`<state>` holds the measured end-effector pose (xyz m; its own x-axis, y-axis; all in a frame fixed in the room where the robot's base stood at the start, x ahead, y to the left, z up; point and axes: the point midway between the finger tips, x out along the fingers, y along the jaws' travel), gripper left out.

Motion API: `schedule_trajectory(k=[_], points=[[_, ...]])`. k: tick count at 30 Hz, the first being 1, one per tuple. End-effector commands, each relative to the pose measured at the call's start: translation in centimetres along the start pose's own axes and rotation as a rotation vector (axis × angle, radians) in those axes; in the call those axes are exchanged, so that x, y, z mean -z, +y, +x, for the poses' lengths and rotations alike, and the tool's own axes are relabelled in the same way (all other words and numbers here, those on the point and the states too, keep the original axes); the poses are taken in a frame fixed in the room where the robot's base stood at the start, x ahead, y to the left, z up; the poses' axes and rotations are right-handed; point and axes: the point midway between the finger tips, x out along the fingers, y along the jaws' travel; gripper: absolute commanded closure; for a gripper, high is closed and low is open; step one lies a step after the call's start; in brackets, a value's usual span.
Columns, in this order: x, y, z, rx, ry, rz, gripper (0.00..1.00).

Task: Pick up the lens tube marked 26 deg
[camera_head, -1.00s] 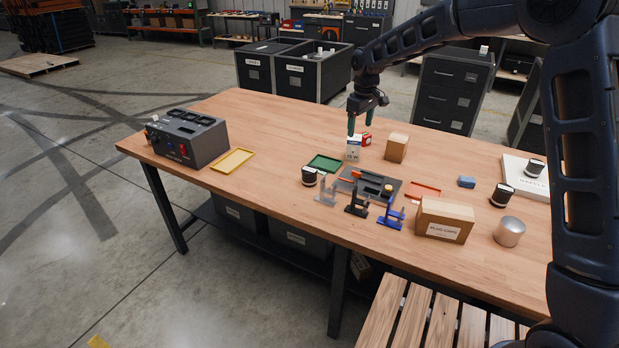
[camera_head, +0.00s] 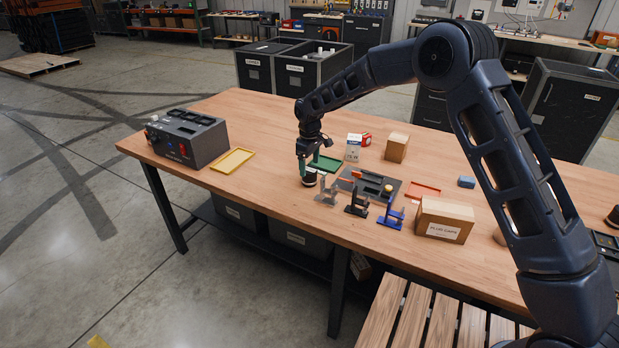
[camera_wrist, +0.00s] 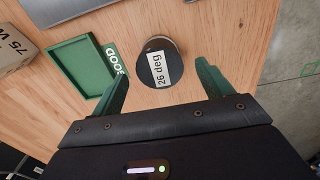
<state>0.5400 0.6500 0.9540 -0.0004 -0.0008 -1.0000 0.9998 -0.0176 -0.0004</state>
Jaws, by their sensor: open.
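The lens tube marked 26 deg (camera_wrist: 159,66) stands upright on the table, a short dark cylinder with a white label reading "26 deg" on its top. In the head view the same tube (camera_head: 309,180) sits near the table's front edge, partly hidden by my gripper (camera_head: 314,169). In the wrist view my gripper (camera_wrist: 163,84) is open, with one green finger to either side of the tube and a little nearer the camera. The fingers do not appear to touch it.
A green tray (camera_wrist: 84,66) marked GOOD lies close beside the tube. The tabletop to the left is bare up to the yellow tray (camera_head: 232,161).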

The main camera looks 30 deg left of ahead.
Motion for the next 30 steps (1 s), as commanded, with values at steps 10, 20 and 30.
schedule_trajectory(k=[10,20,30], points=[[0.0,-0.1,2.7,0.001,-0.001,-0.001,0.21],[0.0,0.1,6.2,0.000,0.000,-0.001,0.21],[0.0,0.1,6.2,0.000,0.001,0.000,0.53]])
